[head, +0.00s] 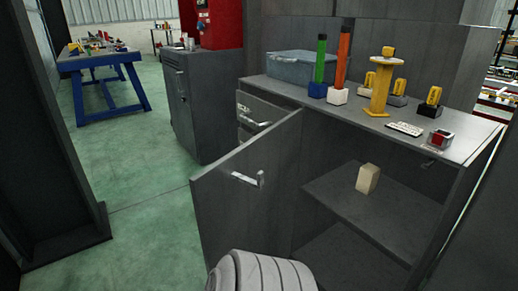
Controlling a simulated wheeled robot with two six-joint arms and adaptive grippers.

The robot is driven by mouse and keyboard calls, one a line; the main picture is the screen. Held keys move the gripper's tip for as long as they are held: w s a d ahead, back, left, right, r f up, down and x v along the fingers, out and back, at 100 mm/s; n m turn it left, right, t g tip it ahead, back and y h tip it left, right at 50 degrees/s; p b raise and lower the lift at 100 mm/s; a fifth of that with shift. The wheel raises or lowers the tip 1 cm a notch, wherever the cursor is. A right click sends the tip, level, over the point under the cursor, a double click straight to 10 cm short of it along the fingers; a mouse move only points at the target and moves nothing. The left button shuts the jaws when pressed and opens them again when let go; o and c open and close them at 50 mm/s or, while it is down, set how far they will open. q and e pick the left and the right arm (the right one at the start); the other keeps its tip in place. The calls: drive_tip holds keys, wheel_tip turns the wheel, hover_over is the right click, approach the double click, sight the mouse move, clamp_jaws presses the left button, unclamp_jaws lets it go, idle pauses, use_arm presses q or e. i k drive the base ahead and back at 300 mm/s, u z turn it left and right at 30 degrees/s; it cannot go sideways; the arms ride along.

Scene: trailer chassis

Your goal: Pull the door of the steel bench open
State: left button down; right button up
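The steel bench (420,150) stands at the right in the head view. Its grey door (225,195) stands swung out from the front, at a wide angle. A bar handle (247,180) is on the door's face that shows. The inside of the bench is visible, with a shelf (340,205) and a small beige block (367,179) on it. The door's lower part is partly hidden by a pale grey ribbed part at the bottom edge. No fingertips of either gripper show, so contact with the door cannot be seen.
On the bench top are a grey bin (303,68), green (320,62) and orange (342,58) tubes, a yellow stand (381,90) and small yellow devices. Drawers sit left of the door. A dark cabinet (205,105) stands behind. Green floor is clear at left; a dark post (60,140) rises there.

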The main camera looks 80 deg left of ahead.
sight(244, 201)
drive_tip(key=k, duration=0.95)
drive_tip(key=u, duration=1.7)
